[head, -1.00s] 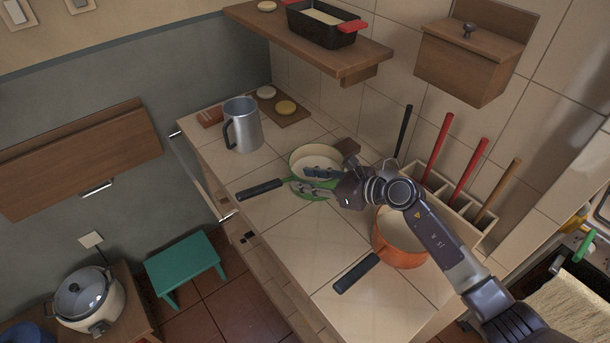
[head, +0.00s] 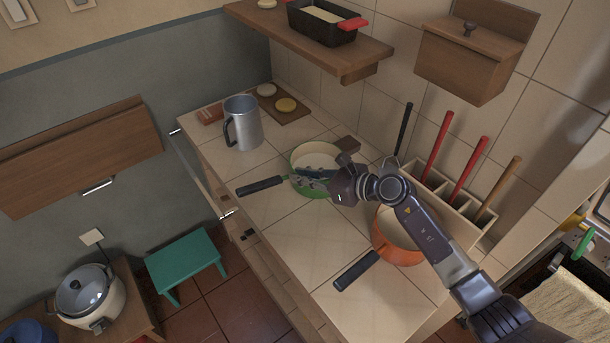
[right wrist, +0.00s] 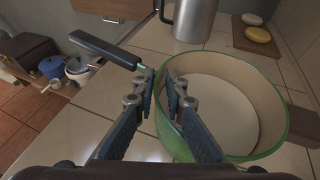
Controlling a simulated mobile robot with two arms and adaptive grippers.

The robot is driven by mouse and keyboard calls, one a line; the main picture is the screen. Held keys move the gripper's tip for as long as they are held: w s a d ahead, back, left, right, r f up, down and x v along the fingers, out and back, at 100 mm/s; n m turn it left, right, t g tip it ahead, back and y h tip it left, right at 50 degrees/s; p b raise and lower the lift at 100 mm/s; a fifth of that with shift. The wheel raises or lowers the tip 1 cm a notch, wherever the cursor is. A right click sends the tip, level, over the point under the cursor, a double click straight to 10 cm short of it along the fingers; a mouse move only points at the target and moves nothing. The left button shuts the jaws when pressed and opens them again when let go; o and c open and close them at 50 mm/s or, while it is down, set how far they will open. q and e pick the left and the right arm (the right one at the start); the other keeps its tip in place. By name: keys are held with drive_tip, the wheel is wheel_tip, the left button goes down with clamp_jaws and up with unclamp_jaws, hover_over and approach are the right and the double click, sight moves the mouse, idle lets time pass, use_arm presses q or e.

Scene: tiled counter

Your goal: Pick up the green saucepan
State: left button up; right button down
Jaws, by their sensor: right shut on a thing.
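The green saucepan (head: 316,159) stands on the tiled counter, with its black handle (head: 260,187) pointing left. In the right wrist view its cream inside and green rim (right wrist: 240,100) fill the right half, and it looks empty. My right gripper (head: 309,180) is at the handle side of the pan. In the right wrist view its two fingers (right wrist: 163,82) are close together, shut on the saucepan where the handle meets the pan. The fingers hide part of that joint. My left gripper is not in view.
An orange saucepan (head: 399,252) stands close by, partly under my right arm. A metal mug (head: 244,124) stands behind the green saucepan's handle. A utensil holder (head: 455,205) stands along the wall. A wooden shelf (head: 300,38) hangs above. The front-middle counter is clear.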

drive_tip(key=shift+w+r, duration=0.1)
drive_tip(key=shift+r, duration=0.05)
drive_tip(key=shift+r, duration=0.1)
